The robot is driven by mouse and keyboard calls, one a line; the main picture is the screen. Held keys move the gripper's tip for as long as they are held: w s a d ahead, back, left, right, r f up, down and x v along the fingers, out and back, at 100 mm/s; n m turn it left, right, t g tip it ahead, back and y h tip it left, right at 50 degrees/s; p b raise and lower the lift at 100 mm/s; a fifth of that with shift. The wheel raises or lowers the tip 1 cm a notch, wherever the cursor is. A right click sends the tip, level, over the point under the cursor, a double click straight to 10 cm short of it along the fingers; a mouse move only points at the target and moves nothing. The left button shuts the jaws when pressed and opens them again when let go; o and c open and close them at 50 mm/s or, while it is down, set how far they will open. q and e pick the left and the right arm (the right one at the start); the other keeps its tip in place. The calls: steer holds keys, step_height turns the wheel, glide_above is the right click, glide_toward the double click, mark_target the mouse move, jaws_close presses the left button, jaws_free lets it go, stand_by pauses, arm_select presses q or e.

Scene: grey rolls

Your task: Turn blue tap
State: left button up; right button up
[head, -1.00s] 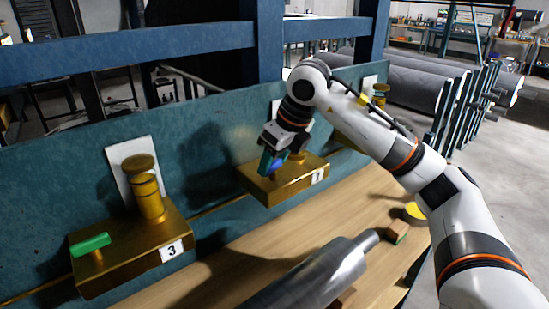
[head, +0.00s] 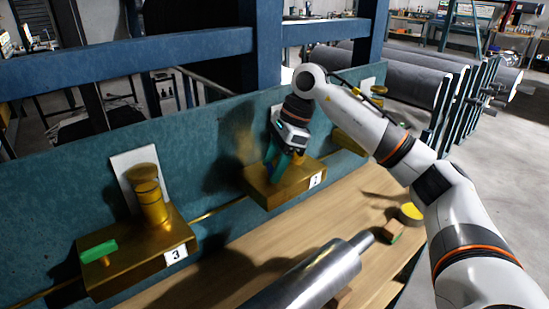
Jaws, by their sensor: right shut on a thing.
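My right gripper (head: 272,166) reaches down over the middle brass valve block (head: 290,188), which carries a number label that is too small to read surely. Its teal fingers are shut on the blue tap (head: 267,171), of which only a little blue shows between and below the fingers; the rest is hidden. My left gripper is not in view.
A brass block labelled 3 (head: 140,262) with a green tap (head: 98,251) stands at the left. A metal cylinder (head: 310,280) lies on the wooden bench (head: 235,262). A yellow round piece (head: 411,213) is at the right. A teal panel (head: 60,215) rises behind the blocks.

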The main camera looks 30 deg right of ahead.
steer(key=shift+w+r+n+g+p, duration=0.1)
steer(key=shift+n+g+p, duration=0.55)
steer(key=shift+n, duration=1.25)
steer(key=o, duration=1)
steer(key=p+v, duration=0.1)
steer(key=v, duration=1.1)
steer(key=shift+w, duration=0.15)
